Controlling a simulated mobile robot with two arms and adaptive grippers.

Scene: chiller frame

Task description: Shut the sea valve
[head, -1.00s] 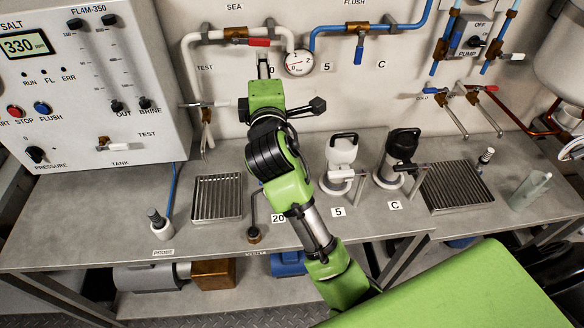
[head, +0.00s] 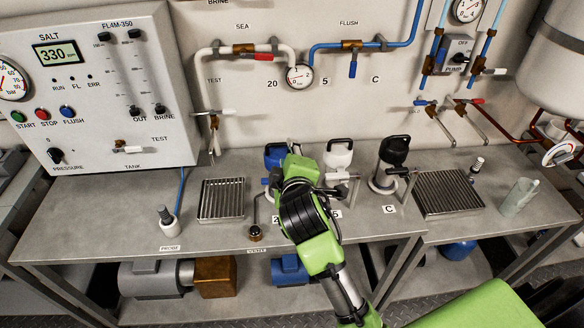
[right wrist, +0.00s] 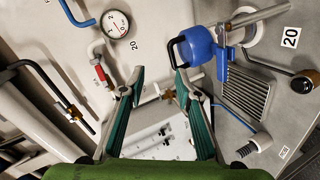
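The sea valve (head: 243,48) is a brass body on the white pipe below the SEA label. Its red handle (head: 263,57) lies level along the pipe, pointing right towards the gauge. The red handle also shows in the right wrist view (right wrist: 100,73), left of the fingers and apart from them. My right gripper (head: 292,146) is below the gauge, in front of the blue container at the back of the bench. Its teal fingers are spread with nothing between them in the right wrist view (right wrist: 155,75). My left gripper is not in view.
A round gauge (head: 299,76) ends the white pipe. The flush valve's blue handle (head: 352,68) hangs down to its right. A blue container (head: 274,153) and a white one (head: 338,153) stand near my right gripper. A test tap (head: 228,112) sticks out at left.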

